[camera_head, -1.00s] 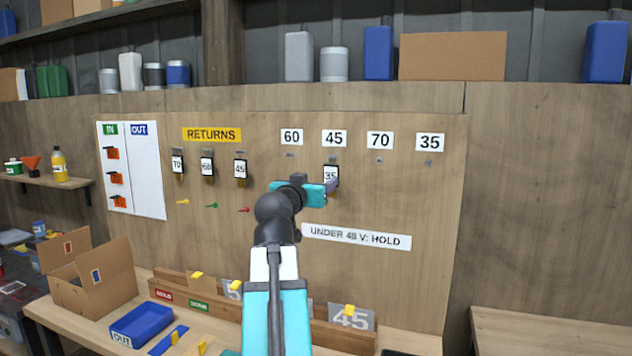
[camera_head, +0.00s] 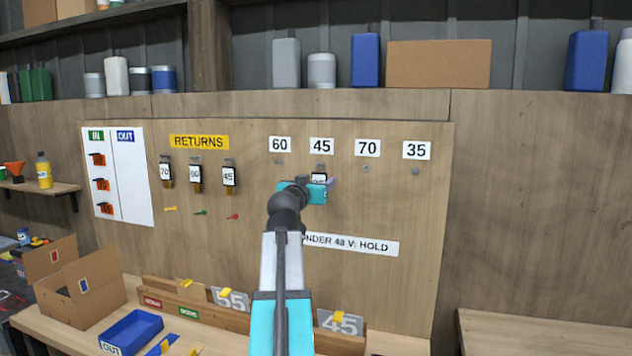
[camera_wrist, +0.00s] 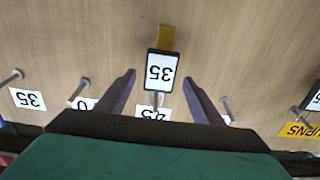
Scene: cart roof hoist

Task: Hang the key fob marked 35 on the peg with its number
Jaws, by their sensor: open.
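The key fob marked 35 (camera_head: 319,177) hangs on the peg under the 45 label (camera_head: 321,145). My gripper hides most of it in the head view. In the wrist view, which is upside down, the fob (camera_wrist: 161,72) shows its white face and yellow-brown end. My gripper (camera_wrist: 160,76) is open, with one purple finger on each side of the fob and gaps to both. The gripper also shows in the head view (camera_head: 324,184), in front of the board. The peg under the 35 label (camera_head: 415,171) is bare, below its label (camera_head: 416,150) at the right.
Pegs under the 60 label (camera_head: 280,144) and the 70 label (camera_head: 367,148) are bare. Fobs 70 (camera_head: 166,172), 60 (camera_head: 196,175) and 45 (camera_head: 229,176) hang below the RETURNS sign (camera_head: 199,142). The bench below holds bins.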

